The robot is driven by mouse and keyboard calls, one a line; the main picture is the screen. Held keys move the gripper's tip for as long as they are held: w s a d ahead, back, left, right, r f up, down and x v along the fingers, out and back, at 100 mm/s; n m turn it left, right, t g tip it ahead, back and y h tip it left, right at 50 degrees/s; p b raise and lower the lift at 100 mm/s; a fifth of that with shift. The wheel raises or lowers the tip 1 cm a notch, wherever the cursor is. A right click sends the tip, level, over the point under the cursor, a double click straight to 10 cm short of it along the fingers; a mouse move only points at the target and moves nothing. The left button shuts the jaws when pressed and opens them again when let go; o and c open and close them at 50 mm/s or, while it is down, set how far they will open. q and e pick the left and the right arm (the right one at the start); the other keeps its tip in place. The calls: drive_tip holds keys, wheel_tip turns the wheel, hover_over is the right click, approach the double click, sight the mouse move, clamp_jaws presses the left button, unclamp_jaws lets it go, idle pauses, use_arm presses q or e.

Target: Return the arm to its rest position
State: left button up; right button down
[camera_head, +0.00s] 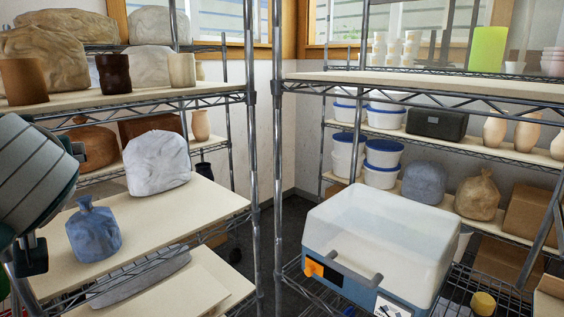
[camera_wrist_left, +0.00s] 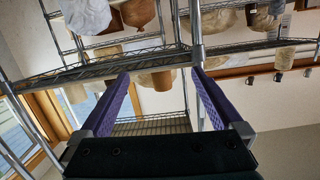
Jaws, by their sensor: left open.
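My left arm (camera_head: 35,185) comes in at the left edge of the head view, beside the left shelf rack. Its gripper fingers cannot be made out there. In the left wrist view my left gripper (camera_wrist_left: 160,73) shows two purple fingers spread wide apart with nothing between them. That view looks upside down, with a shelf edge and a metal post beyond the fingertips. My right gripper is in neither view. No lamp or wiring can be made out.
A wire rack with a bare board (camera_head: 190,213) stands close to my left arm, bearing a blue vase (camera_head: 93,231) and a grey-white wrapped lump (camera_head: 157,163). A metal post (camera_head: 252,170) rises mid-picture. A translucent-lidded box (camera_head: 385,235) stands at the right.

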use_arm(q)
drive_tip(key=s+d+f+m+g+h, duration=0.4)
drive_tip(key=s+f+m+h, duration=0.15)
drive_tip(key=s+f, duration=0.75)
drive_tip(key=s+d+f+m+g+h, duration=0.2)
drive_tip(key=s+d+f+h, duration=0.15)
drive_tip(key=s, duration=0.35)
drive_tip(key=s+d+f+m+g+h, duration=0.1)
drive_tip(key=s+d+f+m+h, duration=0.15)
drive_tip(key=s+d, duration=0.3)
wheel_tip(320, 180, up, 18)
drive_tip(key=s+p, duration=0.1)
drive_tip(key=p, duration=1.6)
drive_tip(key=shift+d+r+m+p, duration=0.15)
drive_tip(key=shift+r+m+p, duration=0.1)
drive_tip(key=shift+m+p, duration=0.05)
